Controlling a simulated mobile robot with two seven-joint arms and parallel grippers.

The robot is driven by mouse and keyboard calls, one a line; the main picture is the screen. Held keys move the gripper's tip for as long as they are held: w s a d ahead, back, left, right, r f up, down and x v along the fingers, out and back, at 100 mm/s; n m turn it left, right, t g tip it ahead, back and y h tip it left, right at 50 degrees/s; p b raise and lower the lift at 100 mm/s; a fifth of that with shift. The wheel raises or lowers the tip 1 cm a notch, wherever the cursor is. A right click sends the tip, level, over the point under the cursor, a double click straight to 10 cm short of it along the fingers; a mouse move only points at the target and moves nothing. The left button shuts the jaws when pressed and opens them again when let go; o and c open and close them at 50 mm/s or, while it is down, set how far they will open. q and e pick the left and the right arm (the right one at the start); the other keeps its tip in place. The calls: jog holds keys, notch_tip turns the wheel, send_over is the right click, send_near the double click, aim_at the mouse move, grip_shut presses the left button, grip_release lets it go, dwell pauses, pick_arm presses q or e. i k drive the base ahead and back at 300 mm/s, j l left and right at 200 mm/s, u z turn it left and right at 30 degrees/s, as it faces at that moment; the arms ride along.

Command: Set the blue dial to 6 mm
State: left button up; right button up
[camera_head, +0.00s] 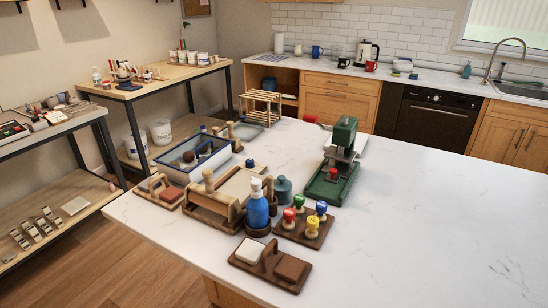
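No dial with a readable mm scale can be made out. A small blue piece (250,163) stands on the white counter (420,220), behind the teal pot; whether it is a dial is too small to tell. A blue-topped knob (321,207) stands on a wooden board (304,232) with red, green and yellow ones; it looks like a stamp handle. A green press-like device (340,150) stands behind that board, with a red part low on its front. Neither of my grippers is in view.
A blue pump bottle (257,206) stands beside a wooden tool block (215,200). A teal pot (283,189) and a blue-rimmed tray (192,153) are close by. A wooden board with two pads (270,264) lies at the front. The counter's right side is clear.

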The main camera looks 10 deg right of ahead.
aim_at(249, 163)
jog(key=j+z, duration=0.15)
jog(key=z, duration=0.35)
jog(key=i+j+z, duration=0.1)
jog(key=z, duration=0.35)
jog(key=j+z, duration=0.2)
jog(key=z, duration=0.3)
jog(key=j+z, duration=0.25)
jog(key=k+j+z, duration=0.2)
jog(key=j, duration=0.2)
jog(key=j+z, duration=0.25)
jog(key=k+j, duration=0.05)
